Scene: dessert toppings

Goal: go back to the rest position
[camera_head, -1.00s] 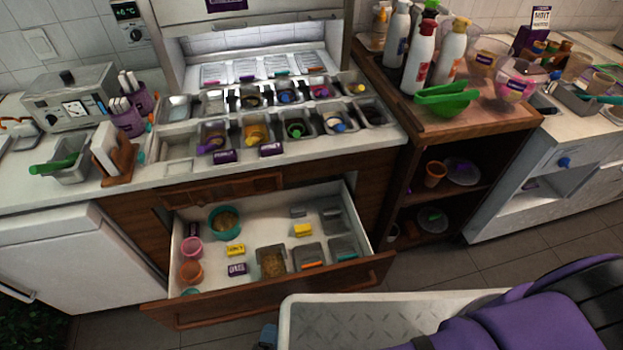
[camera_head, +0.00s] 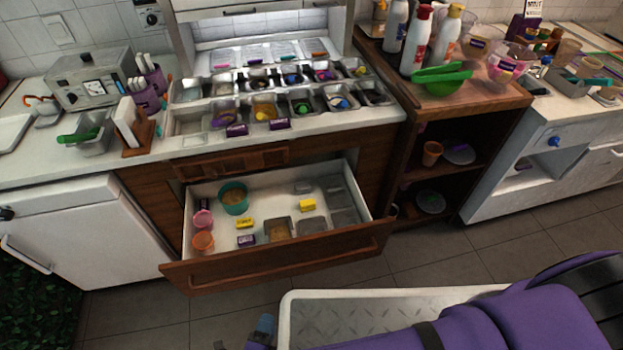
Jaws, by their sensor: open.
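My purple arm (camera_head: 500,322) crosses the lower right corner in the head view, over a white tray-like platform with a raised rim (camera_head: 400,294). My gripper is not in view, so its place relative to the counter and drawer cannot be seen. The wooden drawer (camera_head: 290,263) below the topping counter stands open. It holds a teal bowl (camera_head: 233,198), a pink cup (camera_head: 203,219), an orange cup (camera_head: 203,241), small yellow boxes (camera_head: 307,205) and metal containers (camera_head: 312,226).
The counter carries several topping bins (camera_head: 264,110), a toaster-like appliance (camera_head: 90,82) and a napkin holder (camera_head: 137,136). The open drawer juts out over the floor. Tiled floor (camera_head: 440,258) is clear at right.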

